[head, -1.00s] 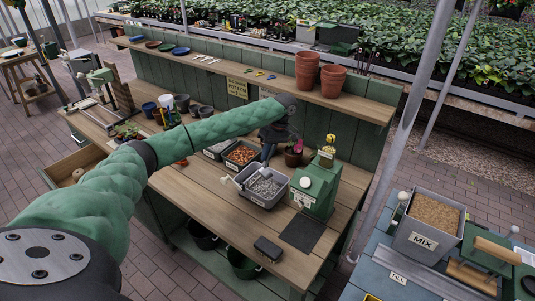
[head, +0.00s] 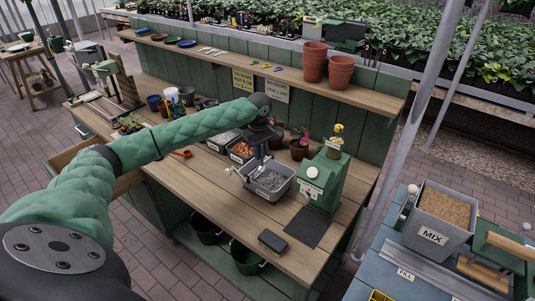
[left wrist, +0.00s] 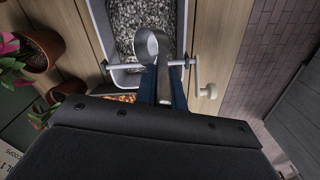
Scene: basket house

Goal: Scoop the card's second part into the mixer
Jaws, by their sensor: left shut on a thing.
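My left gripper (head: 259,150) is shut on a metal scoop and holds it at a grey bin (head: 270,196) of grey gravel (head: 269,180). In the left wrist view the scoop's round cup (left wrist: 152,45) shows over the gravel (left wrist: 140,18), just inside the bin's near rim. I cannot tell whether the cup touches the gravel or holds any. I cannot tell which container is the mixer. Two cards (head: 275,91) (head: 243,81) hang on the backboard, too small to read. My right gripper is out of view.
A green device with a white knob (head: 324,184) stands right of the bin. Bins of orange pieces (head: 241,150) and pale material (head: 222,141) stand behind it, with potted plants (head: 299,148). A grey box marked MIX (head: 432,238) holds brown material.

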